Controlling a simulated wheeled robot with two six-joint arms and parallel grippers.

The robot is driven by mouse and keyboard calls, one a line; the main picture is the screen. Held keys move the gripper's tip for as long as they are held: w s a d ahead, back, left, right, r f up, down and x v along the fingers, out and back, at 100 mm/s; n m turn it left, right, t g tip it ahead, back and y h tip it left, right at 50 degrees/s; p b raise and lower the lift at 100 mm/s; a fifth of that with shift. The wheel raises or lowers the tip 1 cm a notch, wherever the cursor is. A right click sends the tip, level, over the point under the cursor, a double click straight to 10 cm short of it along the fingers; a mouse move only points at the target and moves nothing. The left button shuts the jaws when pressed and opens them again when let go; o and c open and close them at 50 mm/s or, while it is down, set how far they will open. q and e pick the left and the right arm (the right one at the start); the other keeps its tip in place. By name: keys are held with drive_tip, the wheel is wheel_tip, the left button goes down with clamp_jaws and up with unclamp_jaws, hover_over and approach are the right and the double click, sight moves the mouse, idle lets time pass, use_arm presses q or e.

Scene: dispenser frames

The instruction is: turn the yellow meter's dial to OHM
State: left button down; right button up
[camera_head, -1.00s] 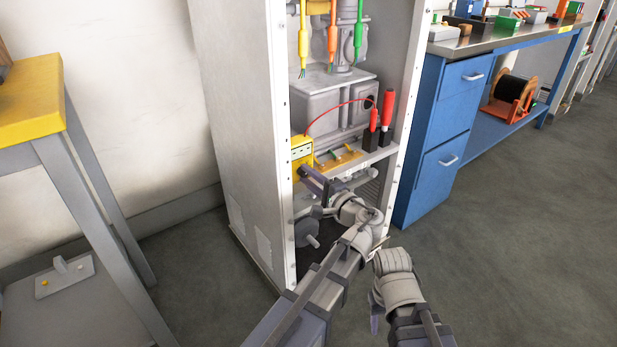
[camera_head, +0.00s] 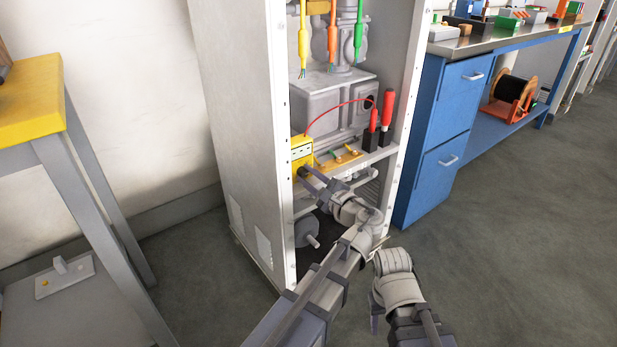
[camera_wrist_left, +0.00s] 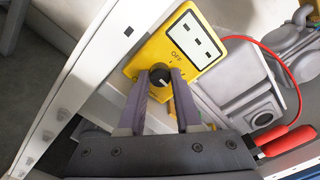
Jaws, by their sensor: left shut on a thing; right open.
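The yellow meter (camera_head: 301,147) stands on the shelf inside the open grey cabinet, at its left side. In the left wrist view the meter (camera_wrist_left: 209,28) shows a pale display with dark marks, the word OFF and a black dial (camera_wrist_left: 161,75) with a white mark. My left gripper (camera_head: 305,175) is at the meter's front, and in the left wrist view its two fingers (camera_wrist_left: 160,84) are shut on the dial, one on each side. The other labels are too small to read or hidden. My right gripper (camera_head: 375,318) is open, low and outside the cabinet, away from the meter.
Red-handled probes (camera_head: 386,110) stand at the shelf's right, with a red lead (camera_head: 335,108) running toward the meter. Yellow, orange and green cables (camera_head: 332,40) hang above. The cabinet's left post (camera_head: 285,215) is close to my left gripper. A blue workbench (camera_head: 447,110) stands right.

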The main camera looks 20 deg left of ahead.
idle(0.4)
use_arm(q)
drive_tip(key=c, duration=0.6)
unclamp_jaws()
